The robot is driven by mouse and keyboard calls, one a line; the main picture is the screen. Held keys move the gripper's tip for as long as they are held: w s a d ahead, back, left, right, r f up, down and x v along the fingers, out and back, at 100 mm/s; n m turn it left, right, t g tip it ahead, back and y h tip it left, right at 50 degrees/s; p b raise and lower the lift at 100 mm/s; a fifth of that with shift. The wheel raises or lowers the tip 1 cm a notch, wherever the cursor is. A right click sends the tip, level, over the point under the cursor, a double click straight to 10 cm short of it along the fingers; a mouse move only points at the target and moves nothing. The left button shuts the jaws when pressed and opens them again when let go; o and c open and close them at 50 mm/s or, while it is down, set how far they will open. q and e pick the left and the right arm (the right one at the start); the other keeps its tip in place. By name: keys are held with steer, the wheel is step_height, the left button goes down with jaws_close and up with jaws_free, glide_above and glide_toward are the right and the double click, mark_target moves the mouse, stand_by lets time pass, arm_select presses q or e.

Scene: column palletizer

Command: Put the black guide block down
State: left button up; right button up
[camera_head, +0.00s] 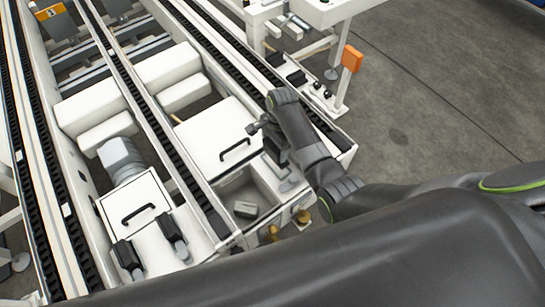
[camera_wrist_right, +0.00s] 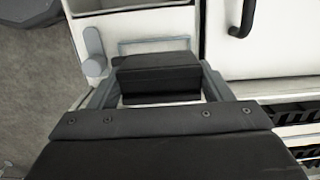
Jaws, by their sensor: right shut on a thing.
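The black guide block (camera_wrist_right: 158,75) sits between the two grey fingers of my right gripper (camera_wrist_right: 157,88), which is shut on it. Just beyond the block in the wrist view is a grey rectangular outline (camera_wrist_right: 155,41) on a white surface. I cannot tell whether the block touches that surface. In the head view my right gripper (camera_head: 276,152) reaches down beside the white cover with a black handle (camera_head: 218,138), and the wrist partly hides the block. My left gripper is not in view.
A grey cylinder (camera_wrist_right: 93,48) stands left of the block in the wrist view. Two black blocks with grey cylinders stand near a second handled cover (camera_head: 133,208). Dark chain tracks (camera_head: 150,115) run along the white frame. An open bay (camera_head: 243,190) lies below the gripper.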

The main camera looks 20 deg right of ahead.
mark_target(274, 155)
steer(key=shift+f, duration=0.95)
step_height(274, 155, down, 2)
steer(key=shift+f+b, duration=0.25)
steer(key=shift+b, duration=0.3)
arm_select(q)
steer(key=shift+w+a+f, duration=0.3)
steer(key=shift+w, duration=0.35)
arm_select(e)
steer(key=shift+f, duration=0.4)
steer(key=o, duration=1)
steer(key=shift+f, duration=0.15)
arm_select(q)
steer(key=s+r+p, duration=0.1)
steer(key=p, duration=0.1)
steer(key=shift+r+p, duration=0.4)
arm_select(e)
steer(key=r, duration=0.4)
steer(key=d+r, duration=0.1)
steer(key=r, duration=0.7)
steer(key=shift+w+d+r, duration=0.15)
steer(key=shift+w, duration=0.15)
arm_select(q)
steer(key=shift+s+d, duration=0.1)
